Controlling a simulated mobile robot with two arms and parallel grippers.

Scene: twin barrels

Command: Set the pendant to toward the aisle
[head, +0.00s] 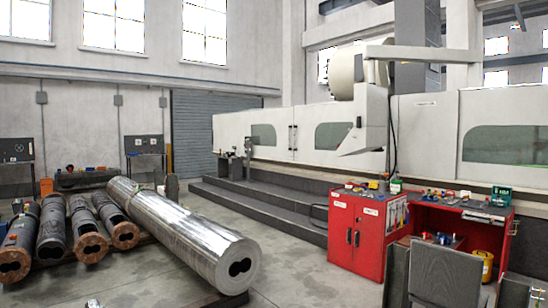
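A large white pendant housing (374,112) hangs in front of the long white machine, right of the picture's middle. A horizontal white boom (425,53) runs to the right from above it. The housing has a sloped lower part that juts to the left, and a small dark mark on its left side. I cannot make out a screen or buttons, so its exact facing is unclear. Neither of my grippers can be made out in the head view.
A red tool cabinet (357,238) and a red workbench stand below the pendant. Dark steps (258,208) run along the machine. A big shiny twin-bore barrel (185,236) and several darker barrels lie at left. Grey floor is clear between the shiny barrel and cabinet.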

